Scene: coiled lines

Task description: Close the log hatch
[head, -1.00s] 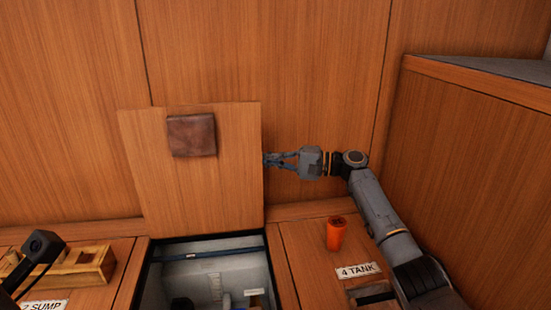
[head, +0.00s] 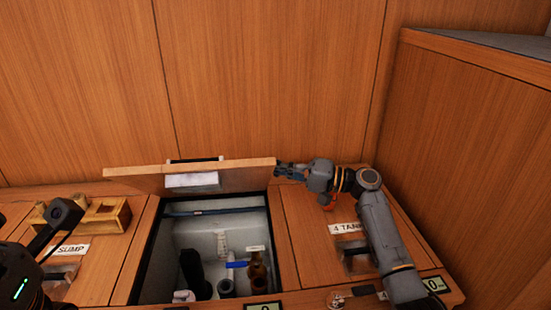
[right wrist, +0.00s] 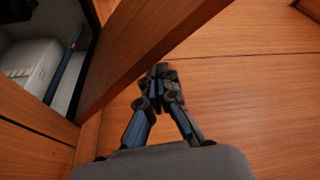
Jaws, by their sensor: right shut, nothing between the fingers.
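The log hatch (head: 245,175) is a wooden panel over the open compartment (head: 185,222), seen in the head view nearly edge-on and tipped partway down. A pale patch and a dark bar show at its middle. My right gripper (head: 280,170) is shut and empty at the hatch's right edge; whether it touches is unclear. In the right wrist view, the closed fingers (right wrist: 160,72) are beside the edge of a wooden panel (right wrist: 150,50), with the compartment beyond at upper left.
The compartment holds dark bottles (head: 258,272) and a blue item (head: 237,265). A wooden wall is behind and a raised wooden block (head: 470,130) at right.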

